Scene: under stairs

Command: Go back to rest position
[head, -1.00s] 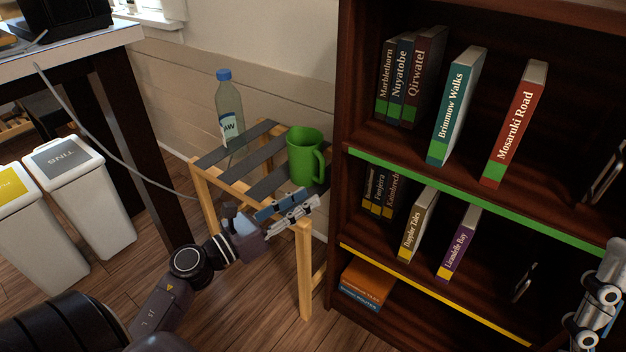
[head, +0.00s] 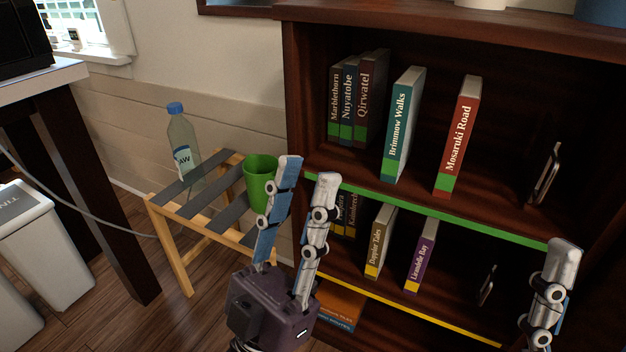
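My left gripper (head: 307,170) points upward in front of the bookshelf's left side. Its two fingers are apart with nothing between them. My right gripper (head: 563,245) shows only in part at the lower right, in front of the shelf. One finger is clear, and its opening cannot be judged.
A dark bookshelf (head: 470,220) with several books stands close in front. A white bin (head: 50,245) and a dark-legged table (head: 92,180) are at left.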

